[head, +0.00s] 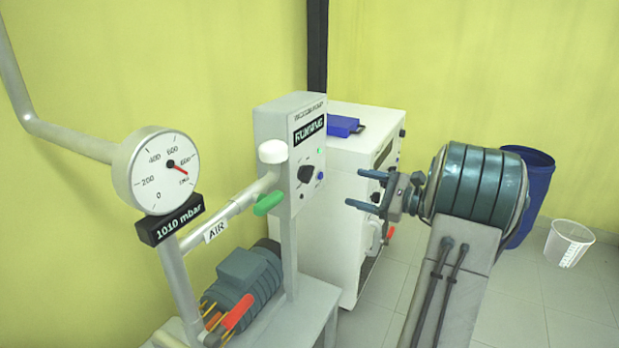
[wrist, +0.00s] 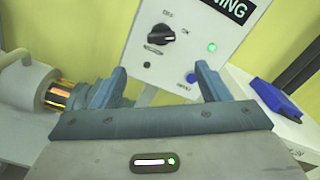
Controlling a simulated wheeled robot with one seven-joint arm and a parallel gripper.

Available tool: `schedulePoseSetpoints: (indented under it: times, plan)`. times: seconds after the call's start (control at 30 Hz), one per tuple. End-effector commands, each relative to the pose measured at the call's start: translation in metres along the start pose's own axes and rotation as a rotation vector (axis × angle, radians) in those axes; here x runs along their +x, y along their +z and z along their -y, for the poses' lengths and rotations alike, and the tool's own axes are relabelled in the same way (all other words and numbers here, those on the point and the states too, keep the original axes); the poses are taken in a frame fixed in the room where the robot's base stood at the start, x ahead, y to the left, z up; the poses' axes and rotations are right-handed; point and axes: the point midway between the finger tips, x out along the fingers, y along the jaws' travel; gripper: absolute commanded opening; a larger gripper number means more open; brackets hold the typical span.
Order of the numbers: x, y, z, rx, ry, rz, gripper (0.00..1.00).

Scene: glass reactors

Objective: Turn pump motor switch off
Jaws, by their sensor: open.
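The pump motor switch is a black rotary knob (head: 306,174) on the front of a grey control box (head: 270,128) under a black "RUNNING" sign. It also shows in the wrist view as a black knob (wrist: 161,35), its pointer lying roughly sideways, with small labels around it. A green lamp (wrist: 212,48) is lit to its right, and a blue button (wrist: 190,78) sits below the lamp. My gripper (head: 368,188) is open and empty, to the right of the box and apart from it. In the wrist view its two fingers (wrist: 160,84) stand below the knob.
A gauge (head: 160,172) reading "1010 mbar" and an air pipe with a green handle (head: 268,203) stand left of the box. A pump motor (head: 245,275) sits below. A white cabinet (head: 345,150) with a blue item (head: 342,126) on top stands behind.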

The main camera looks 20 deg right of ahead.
Motion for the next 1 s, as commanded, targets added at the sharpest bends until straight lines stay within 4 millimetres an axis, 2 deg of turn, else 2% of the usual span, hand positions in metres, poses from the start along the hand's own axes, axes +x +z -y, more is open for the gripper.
schedulePoseSetpoints:
  times: [0.17, 0.6, 0.8, 1.0]
  plan:
    - [0.017, -0.001, 0.003, 0.003, -0.009, 0.004, 0.69]
    - [0.108, 0.000, 0.002, 0.001, -0.004, 0.004, 0.69]
    - [0.130, 0.000, 0.002, 0.002, -0.005, 0.003, 0.69]
    - [0.136, 0.000, 0.002, 0.002, -0.005, 0.003, 0.69]
